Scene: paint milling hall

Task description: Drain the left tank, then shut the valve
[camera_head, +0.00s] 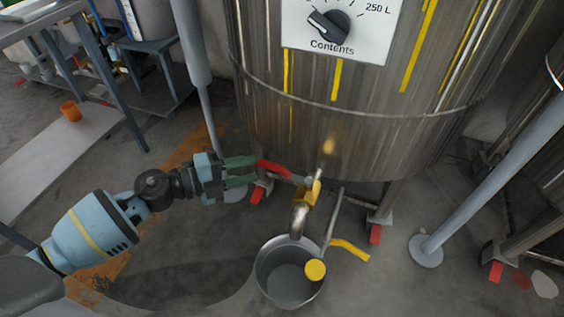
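The steel tank (350,130) fills the upper middle, with yellow drips down its side. Its white "Contents" dial (330,27) is cut off at the top; the black pointer aims up and left, away from the 250 L mark. Low on the tank is a brass valve (309,192) with a red lever (273,168) reaching left. Its spout (299,218) points down over a grey metal bucket (290,285). No stream shows. My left gripper (256,170) is open, its green fingers apart at the lever's left end; I cannot tell whether they touch it. My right gripper is out of view.
A yellow disc (315,270) on a rod overlaps the bucket's right rim, with a yellow handle (350,250) beside it. Grey posts and red-wheeled tank legs (375,232) stand around. A bench (150,55) and orange cup (71,110) are at the left.

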